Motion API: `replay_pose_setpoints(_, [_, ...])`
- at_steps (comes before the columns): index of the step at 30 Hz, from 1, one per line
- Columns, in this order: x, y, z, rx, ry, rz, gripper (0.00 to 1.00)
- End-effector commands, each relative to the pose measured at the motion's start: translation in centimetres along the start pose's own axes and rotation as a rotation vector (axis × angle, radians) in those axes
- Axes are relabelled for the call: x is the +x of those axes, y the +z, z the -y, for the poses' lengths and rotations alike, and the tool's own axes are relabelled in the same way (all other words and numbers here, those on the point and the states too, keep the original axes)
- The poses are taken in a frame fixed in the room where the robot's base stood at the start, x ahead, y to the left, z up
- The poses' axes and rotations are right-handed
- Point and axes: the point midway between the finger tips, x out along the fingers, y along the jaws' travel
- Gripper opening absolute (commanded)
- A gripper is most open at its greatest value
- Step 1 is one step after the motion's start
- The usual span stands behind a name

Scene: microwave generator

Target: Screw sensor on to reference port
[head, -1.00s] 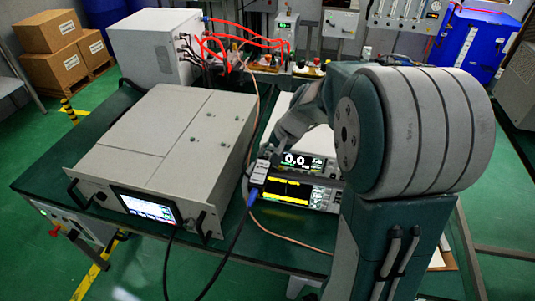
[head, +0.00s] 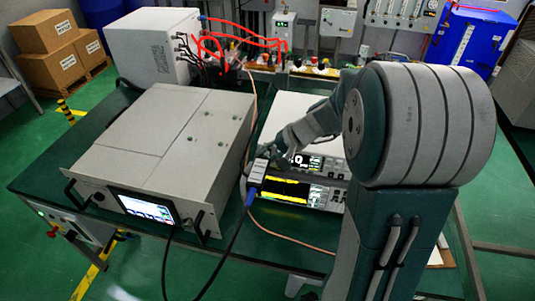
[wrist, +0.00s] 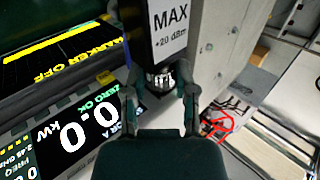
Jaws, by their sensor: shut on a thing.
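The sensor (head: 258,170) is a slim light box with a blue-ended cable (head: 251,198), held upright in front of the instruments in the head view. In the wrist view the sensor (wrist: 172,30) is dark with a white label reading MAX +20 dBm. My gripper (wrist: 160,82) has its two fingers around the silver connector at the sensor's end. In the head view my gripper (head: 268,152) is small beside the meter with the 0.0 display (head: 300,161). In the wrist view this display (wrist: 85,130) reads 0.0 kW and ZERO OK. I cannot make out the reference port.
A yellow-lit instrument (head: 290,192) sits under the meter. A large grey rack unit (head: 165,150) with a screen stands left on the green bench. A white box (head: 150,45) with red tubes is behind. Cables run over the front edge.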

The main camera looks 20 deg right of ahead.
Motion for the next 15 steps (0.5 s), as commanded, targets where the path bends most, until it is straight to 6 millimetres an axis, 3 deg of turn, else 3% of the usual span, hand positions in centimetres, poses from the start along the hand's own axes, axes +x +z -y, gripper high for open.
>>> replay_pose_setpoints(1, [0.19,0.19,-0.24,0.002,0.004,0.007,0.41])
replay_pose_setpoints(3, [0.18,0.17,-0.22,0.002,0.004,0.006,0.71])
replay_pose_setpoints(15, [-0.07,0.05,-0.08,0.001,0.002,0.002,0.71])
